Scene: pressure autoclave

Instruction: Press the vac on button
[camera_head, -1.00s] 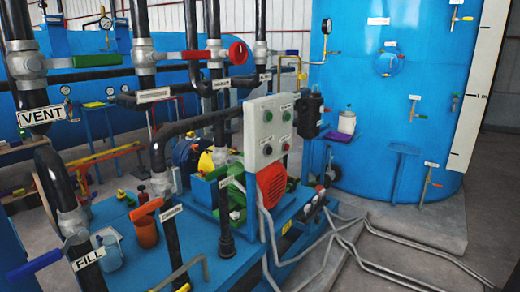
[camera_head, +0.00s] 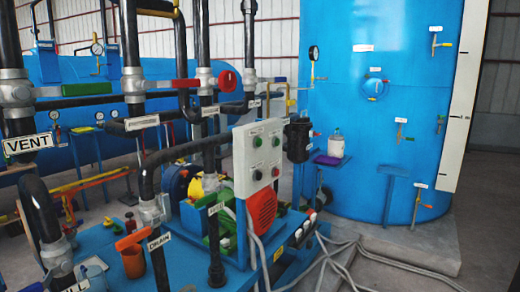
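A light grey control panel (camera_head: 258,157) stands upright near the middle of the view, above the blue pump base. Neither of my grippers is in view.
A red motor (camera_head: 262,204) is below the panel. A large blue tank (camera_head: 345,90) stands right. Grey conduits (camera_head: 340,250) cross the floor.

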